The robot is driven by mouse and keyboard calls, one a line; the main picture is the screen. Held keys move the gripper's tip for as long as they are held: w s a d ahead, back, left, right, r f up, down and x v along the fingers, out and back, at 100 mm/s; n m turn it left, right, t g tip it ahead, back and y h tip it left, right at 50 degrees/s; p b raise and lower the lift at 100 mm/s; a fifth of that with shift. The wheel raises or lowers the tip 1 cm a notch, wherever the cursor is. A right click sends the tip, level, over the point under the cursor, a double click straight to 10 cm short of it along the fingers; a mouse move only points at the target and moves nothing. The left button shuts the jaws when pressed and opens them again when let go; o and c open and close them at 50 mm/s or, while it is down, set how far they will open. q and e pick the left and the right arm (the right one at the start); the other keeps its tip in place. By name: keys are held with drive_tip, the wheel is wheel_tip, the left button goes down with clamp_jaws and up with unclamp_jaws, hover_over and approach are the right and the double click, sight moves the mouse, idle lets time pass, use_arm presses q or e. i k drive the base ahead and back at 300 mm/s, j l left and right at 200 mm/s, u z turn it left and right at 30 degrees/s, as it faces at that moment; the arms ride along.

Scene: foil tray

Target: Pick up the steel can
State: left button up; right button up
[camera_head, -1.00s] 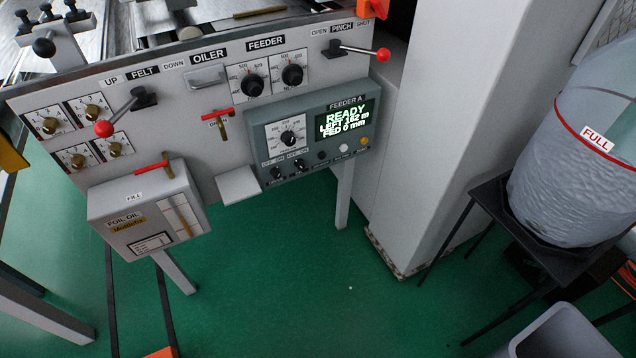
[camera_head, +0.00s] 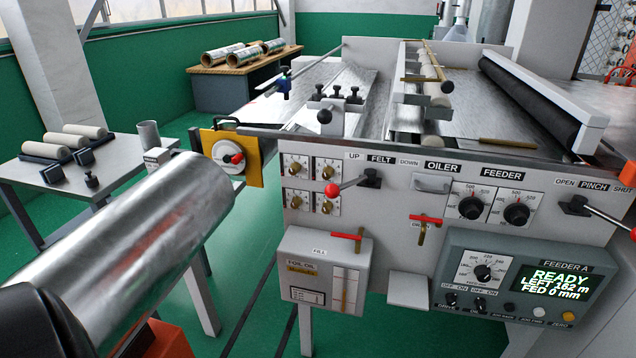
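A small grey metal can (camera_head: 148,135) stands upright on the pale side table (camera_head: 30,180) at the left. It is at the table's right end, just behind a small white labelled block (camera_head: 157,157). Neither gripper shows in this view, and nothing visible is touching the can.
White rollers (camera_head: 75,138) and small dark blocks (camera_head: 53,174) share the side table. A yellow plate with a red knob (camera_head: 232,158) juts from the machine (camera_head: 400,210), near the can. Foil rolls lie on a far bench (camera_head: 240,73). Green floor shows between table and machine.

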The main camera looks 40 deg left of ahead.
sight(148, 130)
drive_tip(key=u, duration=1.15)
